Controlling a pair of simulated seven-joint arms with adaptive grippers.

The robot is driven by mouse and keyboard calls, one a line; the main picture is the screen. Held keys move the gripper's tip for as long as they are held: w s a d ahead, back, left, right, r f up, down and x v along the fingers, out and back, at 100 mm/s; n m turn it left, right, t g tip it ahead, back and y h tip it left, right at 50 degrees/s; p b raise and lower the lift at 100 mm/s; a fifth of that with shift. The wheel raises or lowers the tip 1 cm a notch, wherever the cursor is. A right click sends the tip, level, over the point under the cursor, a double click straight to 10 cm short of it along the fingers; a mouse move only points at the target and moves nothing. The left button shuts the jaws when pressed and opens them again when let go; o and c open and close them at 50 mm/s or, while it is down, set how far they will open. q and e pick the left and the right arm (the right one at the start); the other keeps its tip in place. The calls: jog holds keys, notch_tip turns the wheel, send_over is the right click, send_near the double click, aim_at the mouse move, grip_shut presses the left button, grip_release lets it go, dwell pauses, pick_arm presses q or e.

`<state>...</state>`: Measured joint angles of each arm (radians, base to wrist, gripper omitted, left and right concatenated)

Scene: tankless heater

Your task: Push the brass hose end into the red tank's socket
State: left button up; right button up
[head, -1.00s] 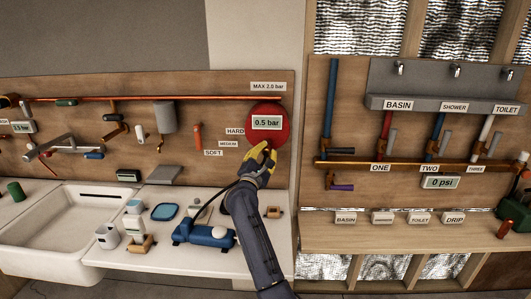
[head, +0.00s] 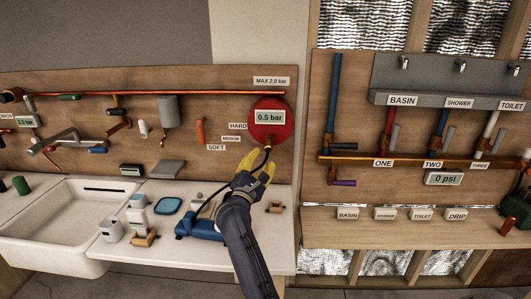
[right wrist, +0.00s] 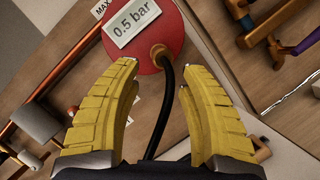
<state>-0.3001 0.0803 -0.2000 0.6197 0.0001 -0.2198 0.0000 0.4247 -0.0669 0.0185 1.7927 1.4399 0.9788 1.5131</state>
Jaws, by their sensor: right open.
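The red tank (head: 270,132) hangs on the wooden wall board; its display reads 0.5 bar. The brass hose end (right wrist: 159,52) sits at the tank's lower edge, where the socket is, and looks in line with it. The socket itself is hidden, so I cannot tell how deep the end sits. The black hose (right wrist: 167,95) hangs from the brass end and runs down between my fingers. My right gripper (head: 258,172) is open just below the brass end. In the right wrist view its yellow fingers (right wrist: 157,80) stand apart on both sides of the hose, not touching it. My left gripper is not in view.
A blue pump (head: 198,226) stands on the white counter behind my right arm, with the hose leading toward it. A white sink (head: 70,215) is at left. The board around the tank's lower right is clear.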

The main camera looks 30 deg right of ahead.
jog(key=shift+v, duration=2.2)
